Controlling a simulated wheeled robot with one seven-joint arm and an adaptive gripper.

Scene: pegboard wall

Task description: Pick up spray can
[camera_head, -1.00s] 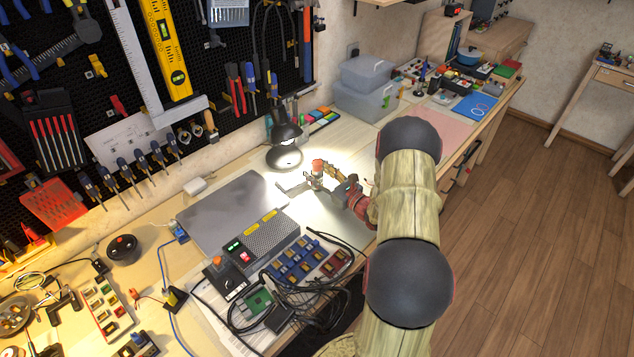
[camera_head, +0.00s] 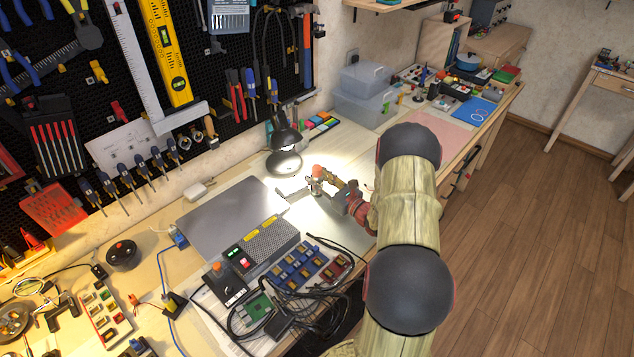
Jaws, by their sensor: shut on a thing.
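The spray can (camera_head: 317,173) shows as a small upright can with an orange-red top, in the bright lamplight on the workbench. My gripper (camera_head: 318,184) is closed around its body. The fingers and the glare hide much of the can, and its base is hard to make out. I cannot tell whether it touches the bench top.
A black desk lamp (camera_head: 284,150) stands close behind and left of my gripper. Clear plastic boxes (camera_head: 365,95) stand farther back. Tools hang on the pegboard.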

